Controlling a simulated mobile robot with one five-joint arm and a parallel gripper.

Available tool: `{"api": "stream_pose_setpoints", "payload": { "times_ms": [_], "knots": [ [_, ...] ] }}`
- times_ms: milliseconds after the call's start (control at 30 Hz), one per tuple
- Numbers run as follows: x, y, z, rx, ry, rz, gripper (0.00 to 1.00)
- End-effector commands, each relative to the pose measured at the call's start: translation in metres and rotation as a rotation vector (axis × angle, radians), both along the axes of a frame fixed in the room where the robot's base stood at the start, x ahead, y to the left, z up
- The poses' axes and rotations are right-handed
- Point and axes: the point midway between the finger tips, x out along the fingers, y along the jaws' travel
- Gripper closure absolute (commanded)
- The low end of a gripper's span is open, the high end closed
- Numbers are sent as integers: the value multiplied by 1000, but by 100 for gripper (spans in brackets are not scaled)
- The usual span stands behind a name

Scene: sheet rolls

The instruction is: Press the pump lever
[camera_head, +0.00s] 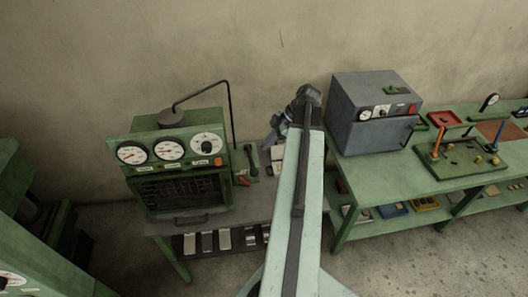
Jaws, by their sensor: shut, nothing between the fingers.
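A small green unit (252,161) stands beside the right side of the green gauge machine (172,120). A dark upright rod (236,157) and a small red handle (243,182) show close to it; I cannot tell for certain which part is the pump lever. My gripper (270,138) hangs down and left from the end of my raised arm, just right of the green unit. It looks shut and empty. I cannot tell its height above the bench, but no contact shows. My arm hides part of the bench behind it.
A grey oven-like box (372,112) stands on the green workbench (350,180) to the right. A green board with pegs (461,158) lies further right. Metal blocks (224,239) sit on the shelf below the gauge machine. Bare floor (430,250) shows at lower right.

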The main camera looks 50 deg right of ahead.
Motion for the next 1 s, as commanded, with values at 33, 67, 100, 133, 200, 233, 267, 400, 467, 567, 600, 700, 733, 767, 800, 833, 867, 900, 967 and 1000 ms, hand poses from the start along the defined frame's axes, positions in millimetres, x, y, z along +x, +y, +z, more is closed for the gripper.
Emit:
{"api": "stream_pose_setpoints", "payload": {
  "times_ms": [33, 67, 100, 133, 200, 233, 267, 400, 467, 567, 600, 700, 733, 767, 800, 833, 867, 900, 967, 1000],
  "knots": [
    [3, 3, -12, 0, 0, 1, 100],
    [4, 5, -17, -1, -1, 2, 100],
    [7, 8, -23, -1, -1, 3, 100],
    [9, 11, -29, -1, -1, 3, 100],
    [14, 16, -42, 0, 0, 2, 100],
    [17, 19, -48, 1, -1, 2, 100],
    [20, 22, -53, 1, 0, 3, 100],
    [32, 34, -79, 0, 0, 2, 100],
    [34, 36, -91, 0, 0, 1, 100],
    [32, 31, -107, 0, 0, -1, 100],
    [31, 30, -111, 0, 0, -1, 100],
    [30, 29, -115, 0, 0, -1, 100],
    [30, 29, -115, 0, 0, -1, 100],
    [30, 28, -114, 0, 0, -1, 100],
    [30, 28, -114, 0, 0, -1, 100],
    [30, 28, -113, 0, 0, 0, 100],
    [30, 28, -113, 0, 0, 0, 100],
    [30, 28, -112, 0, 0, 0, 100],
    [30, 28, -112, 0, 0, 0, 100],
    [30, 28, -112, 0, 0, 0, 100]
  ]
}}
